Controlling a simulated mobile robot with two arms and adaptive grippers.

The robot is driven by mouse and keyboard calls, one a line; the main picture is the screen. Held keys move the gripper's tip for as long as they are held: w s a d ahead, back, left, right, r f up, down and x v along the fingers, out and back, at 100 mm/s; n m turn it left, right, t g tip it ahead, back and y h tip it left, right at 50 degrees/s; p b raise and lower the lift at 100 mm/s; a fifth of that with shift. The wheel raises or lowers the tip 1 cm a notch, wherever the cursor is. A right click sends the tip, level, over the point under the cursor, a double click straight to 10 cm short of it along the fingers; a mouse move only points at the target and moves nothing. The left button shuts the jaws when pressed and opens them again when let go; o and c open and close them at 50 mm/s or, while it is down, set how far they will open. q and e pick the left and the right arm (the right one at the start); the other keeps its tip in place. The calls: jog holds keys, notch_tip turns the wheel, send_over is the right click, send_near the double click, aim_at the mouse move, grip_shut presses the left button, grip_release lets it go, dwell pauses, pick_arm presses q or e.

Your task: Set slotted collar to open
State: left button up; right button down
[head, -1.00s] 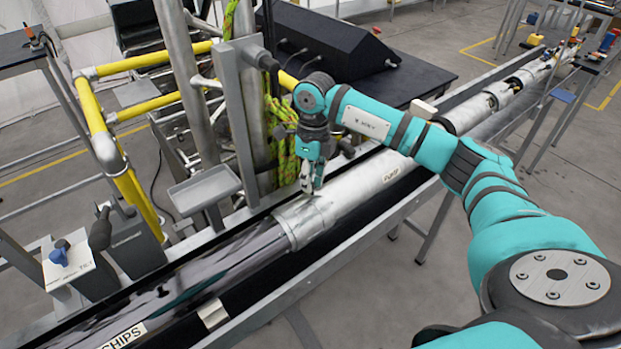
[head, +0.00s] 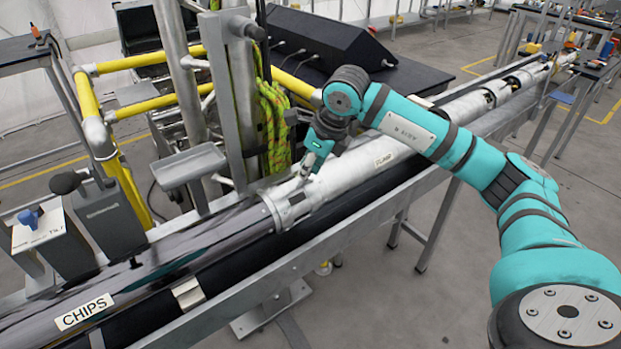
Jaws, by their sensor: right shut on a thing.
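The slotted collar (head: 276,213) is a metal ring around the long tube where the shiny clear section meets the silver section. Dark slots show on its side facing me. My right gripper (head: 304,171) is just above and behind the collar, tilted, with its fingers shut at the collar's upper side. What lies between the fingertips is small and mostly hidden; it appears to be part of the collar. My left gripper is not in view.
The silver tube (head: 350,172) runs to the back right along a metal trough. The clear tube (head: 185,255) bears a CHIPS label (head: 84,312). A grey tray (head: 188,165), an upright post and green rope (head: 272,125) stand close behind the collar.

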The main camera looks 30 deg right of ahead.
jog(key=shift+s+f, duration=0.3)
jog(key=shift+s, duration=0.25)
jog(key=c, duration=1.3)
grip_release()
jog(key=shift+s+d, duration=0.1)
jog(key=shift+o, duration=0.2)
jog(key=shift+r, duration=0.3)
jog(key=v, duration=1.1)
jog(key=shift+r, duration=0.3)
jog(key=shift+s+d, duration=0.1)
